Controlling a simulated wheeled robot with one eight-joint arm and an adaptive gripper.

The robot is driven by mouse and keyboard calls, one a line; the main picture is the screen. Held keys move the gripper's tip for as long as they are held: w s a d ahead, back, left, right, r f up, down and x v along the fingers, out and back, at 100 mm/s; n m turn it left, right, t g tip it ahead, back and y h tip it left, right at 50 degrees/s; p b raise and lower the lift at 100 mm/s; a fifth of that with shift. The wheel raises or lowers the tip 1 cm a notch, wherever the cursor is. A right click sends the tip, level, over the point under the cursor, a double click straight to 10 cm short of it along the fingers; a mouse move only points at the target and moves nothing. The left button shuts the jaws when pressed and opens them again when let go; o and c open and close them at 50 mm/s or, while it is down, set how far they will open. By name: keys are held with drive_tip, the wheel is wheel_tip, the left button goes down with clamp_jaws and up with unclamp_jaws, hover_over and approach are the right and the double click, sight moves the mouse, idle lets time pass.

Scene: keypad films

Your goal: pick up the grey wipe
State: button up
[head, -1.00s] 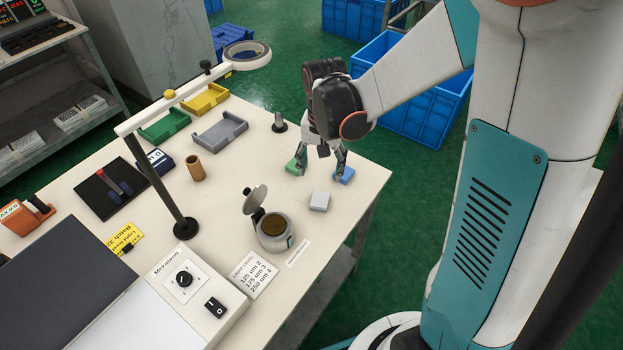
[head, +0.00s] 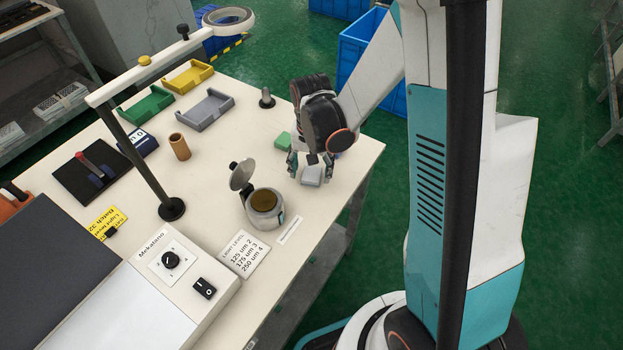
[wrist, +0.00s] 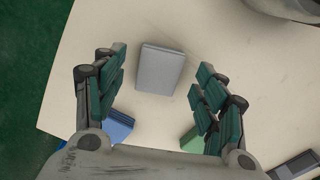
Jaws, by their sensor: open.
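The grey wipe (head: 312,175) is a small light grey block lying on the table. In the wrist view the grey wipe (wrist: 160,69) lies ahead of and between my two spread fingers, touching neither as far as I can see. My gripper (head: 311,170) is open and empty, low over the table by the grey wipe. It also shows in the wrist view (wrist: 160,85). A green wipe (head: 283,139) lies just behind my gripper, and it shows at the lower right in the wrist view (wrist: 192,140). A blue wipe (wrist: 119,126) is by the left finger, mostly hidden in the head view.
A round pot with a raised lid (head: 264,203) stands left of the grey wipe. A lamp (head: 137,150) rises from the table (head: 330,212). Grey, green and yellow trays (head: 205,111) lie at the back. The table's right edge is close to my gripper.

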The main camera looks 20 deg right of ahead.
sight(311, 176)
wheel_tip(311, 176, down, 2)
drive_tip(key=shift+f, duration=0.1)
drive_tip(key=c, duration=0.9)
drive_tip(key=shift+o, duration=0.2)
drive_tip(key=shift+r, duration=0.25)
wheel_tip(311, 176, up, 20)
drive_tip(key=p, duration=0.6)
drive_tip(key=shift+p, duration=0.4)
drive_tip(key=shift+f, duration=0.15)
drive_tip(key=shift+c, duration=0.3)
